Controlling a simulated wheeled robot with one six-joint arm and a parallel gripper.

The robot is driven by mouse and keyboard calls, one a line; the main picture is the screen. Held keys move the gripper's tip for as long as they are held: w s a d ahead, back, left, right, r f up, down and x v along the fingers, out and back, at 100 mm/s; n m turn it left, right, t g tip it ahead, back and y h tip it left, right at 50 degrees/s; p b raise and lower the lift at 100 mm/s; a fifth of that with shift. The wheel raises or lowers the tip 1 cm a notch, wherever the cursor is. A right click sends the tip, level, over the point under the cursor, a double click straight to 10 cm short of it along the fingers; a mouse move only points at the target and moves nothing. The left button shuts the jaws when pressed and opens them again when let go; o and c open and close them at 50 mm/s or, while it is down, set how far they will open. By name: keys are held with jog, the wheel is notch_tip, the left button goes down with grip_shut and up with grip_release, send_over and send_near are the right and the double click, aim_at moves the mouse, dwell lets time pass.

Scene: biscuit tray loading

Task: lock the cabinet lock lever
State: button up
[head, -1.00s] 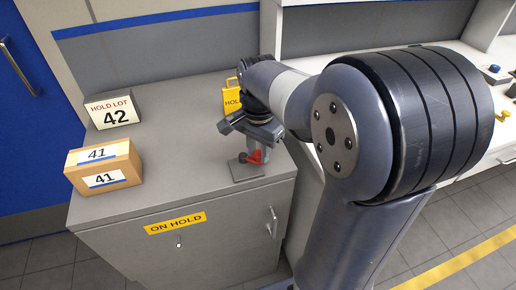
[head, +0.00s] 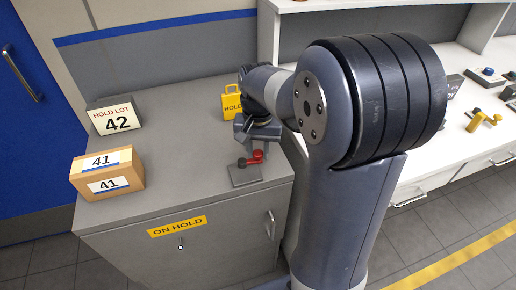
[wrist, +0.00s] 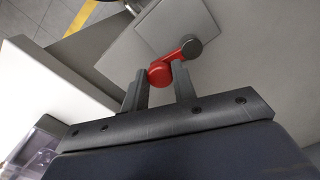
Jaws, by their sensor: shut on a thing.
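The lock lever (head: 253,158) is a short red arm with a rounded knob on a grey plate (head: 245,176), on the cabinet top near its front right. In the wrist view the red lever (wrist: 162,73) runs from a dark round pivot to its knob, which sits between my two fingers. My gripper (wrist: 160,78) is shut on the knob. In the head view my gripper (head: 257,143) reaches down over the lever from behind, and its fingertips are hard to make out. The grey cabinet (head: 220,240) carries a yellow ON HOLD label (head: 177,226).
A HOLD LOT 42 sign (head: 114,116) and a box marked 41 (head: 106,174) stand at the cabinet top's left. A yellow HOLD tag (head: 231,103) stands behind my gripper. A white bench (head: 440,150) with small items lies to the right. The top's middle is clear.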

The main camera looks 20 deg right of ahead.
aim_at(258, 152)
dwell(0.3)
jog(key=o, duration=1)
jog(key=shift+r, duration=0.1)
notch_tip(258, 152, up, 11)
jog(key=shift+p, duration=0.3)
jog(key=shift+f, duration=0.2)
notch_tip(258, 152, down, 11)
jog(key=shift+r+b, duration=0.1)
jog(key=shift+b, duration=0.25)
jog(key=shift+s+m, duration=0.1)
jog(key=shift+m, duration=0.2)
